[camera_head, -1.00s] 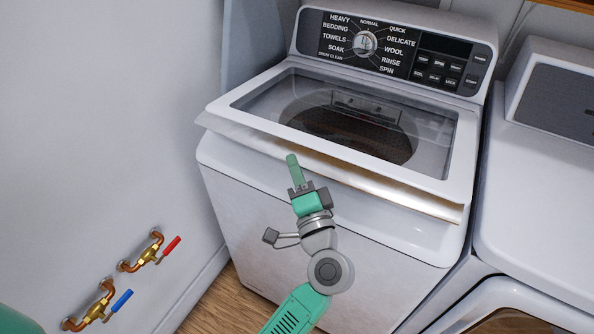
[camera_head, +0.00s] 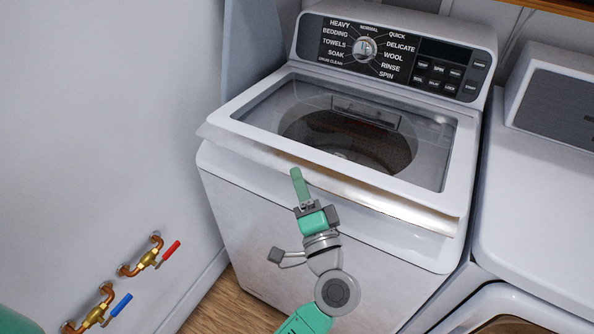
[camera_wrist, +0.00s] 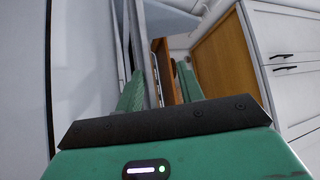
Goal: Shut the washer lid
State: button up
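The washer (camera_head: 290,215) stands in the middle of the head view. Its white-framed glass lid (camera_head: 255,125) is hinged at the back and lies low over the drum opening, close to flat. A pale strip (camera_head: 400,208) shows along the lid's front edge; whether the lid is fully seated is hard to tell. My gripper (camera_head: 297,174) is at the middle of that front edge, its fingertips overlapping the strip in the picture. Contact cannot be made out. In the wrist view the two green fingers (camera_wrist: 160,75) stand apart, with a grey panel edge showing between them.
A control panel with a dial (camera_head: 364,49) is at the washer's back. A dryer (camera_head: 540,215) stands close on the right. Pipe valves with red (camera_head: 171,250) and blue (camera_head: 122,302) handles are on the left wall. Floor shows at the washer's lower left.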

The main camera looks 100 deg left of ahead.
jog(key=v, duration=0.5)
dwell(0.4)
